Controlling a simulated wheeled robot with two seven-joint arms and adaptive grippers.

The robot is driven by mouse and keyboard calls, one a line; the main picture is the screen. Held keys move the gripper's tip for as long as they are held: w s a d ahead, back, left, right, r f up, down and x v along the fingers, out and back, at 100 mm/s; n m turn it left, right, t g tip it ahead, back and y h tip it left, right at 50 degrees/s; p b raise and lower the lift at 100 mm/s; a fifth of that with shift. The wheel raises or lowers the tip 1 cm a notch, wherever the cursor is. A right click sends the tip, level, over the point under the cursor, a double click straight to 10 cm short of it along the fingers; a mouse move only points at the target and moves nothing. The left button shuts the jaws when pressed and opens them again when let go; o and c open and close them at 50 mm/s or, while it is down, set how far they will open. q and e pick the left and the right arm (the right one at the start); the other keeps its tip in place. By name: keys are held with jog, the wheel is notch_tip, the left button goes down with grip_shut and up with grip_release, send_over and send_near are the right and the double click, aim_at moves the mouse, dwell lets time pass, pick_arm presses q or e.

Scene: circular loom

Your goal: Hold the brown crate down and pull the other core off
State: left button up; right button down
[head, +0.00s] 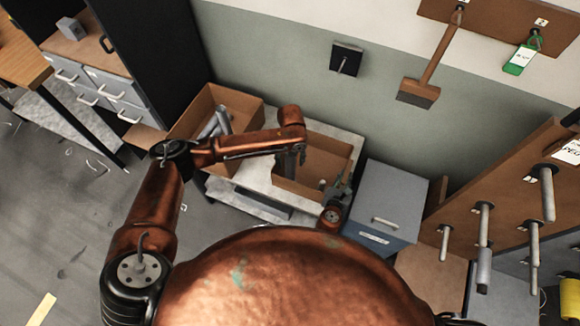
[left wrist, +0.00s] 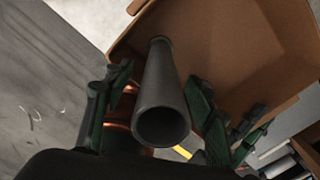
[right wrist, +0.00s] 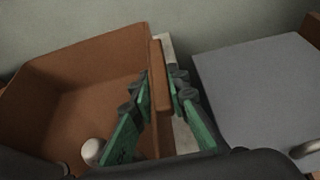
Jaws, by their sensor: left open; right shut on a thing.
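The brown crate (head: 327,157) stands open on a pale bench; it also shows in the right wrist view (right wrist: 95,65). My right gripper (head: 338,192) is shut on the crate's right wall, one finger on each side of its rim (right wrist: 160,80). My left gripper (head: 289,170) reaches down over the crate's left part. In the left wrist view, a dark grey hollow core (left wrist: 162,90) points its open end at the camera. My left fingers are open on either side of it, apart from it. Its far end meets the brown crate surface (left wrist: 225,45). A pale round end (right wrist: 93,151) shows low inside the crate.
A second brown crate (head: 240,105) with grey tubes (head: 214,124) stands to the left. A grey cabinet (head: 382,190) stands close on the right. The wall is behind; a pegboard (head: 495,190) stands further right.

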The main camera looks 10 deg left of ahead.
pick_arm(q)
jog(key=shift+f, duration=1.7)
jog(key=shift+c, duration=0.5)
grip_shut()
